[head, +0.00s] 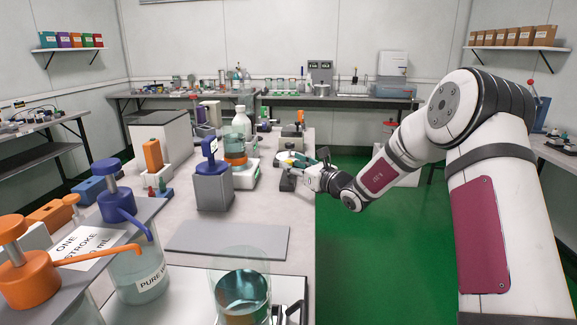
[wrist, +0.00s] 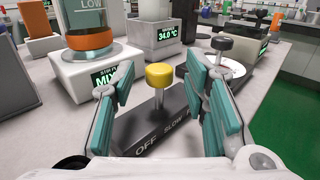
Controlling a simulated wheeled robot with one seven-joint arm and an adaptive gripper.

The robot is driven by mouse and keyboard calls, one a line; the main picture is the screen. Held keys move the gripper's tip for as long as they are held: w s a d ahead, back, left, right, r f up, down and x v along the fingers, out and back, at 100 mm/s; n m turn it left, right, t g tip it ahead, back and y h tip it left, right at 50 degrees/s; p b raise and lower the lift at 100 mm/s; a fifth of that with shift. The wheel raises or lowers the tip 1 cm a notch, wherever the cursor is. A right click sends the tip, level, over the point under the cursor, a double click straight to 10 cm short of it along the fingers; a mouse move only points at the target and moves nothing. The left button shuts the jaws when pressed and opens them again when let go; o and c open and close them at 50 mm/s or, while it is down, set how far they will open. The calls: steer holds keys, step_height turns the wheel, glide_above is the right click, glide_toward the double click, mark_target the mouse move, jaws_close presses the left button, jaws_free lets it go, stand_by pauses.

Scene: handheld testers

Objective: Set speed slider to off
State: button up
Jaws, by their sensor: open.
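The speed slider is a dark block (wrist: 150,128) labelled OFF and SLOW, with a yellow knob (wrist: 160,75) on a metal stem. In the wrist view OFF is at its near left end and SLOW lies to the right of it. My gripper (wrist: 158,88) is open, with its teal-padded fingers on either side of the yellow knob. In the head view my gripper (head: 306,160) is small and over the dark slider block (head: 288,181) at the bench's right edge. The far end of the slider's scale is hidden by the right finger.
A white stirrer (wrist: 100,73) with a green display bears a vessel with an orange band. The green floor (head: 350,250) is open right of the bench.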

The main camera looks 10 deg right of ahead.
steer(key=shift+x, duration=1.3)
steer(key=shift+c, duration=0.5)
jaws_close()
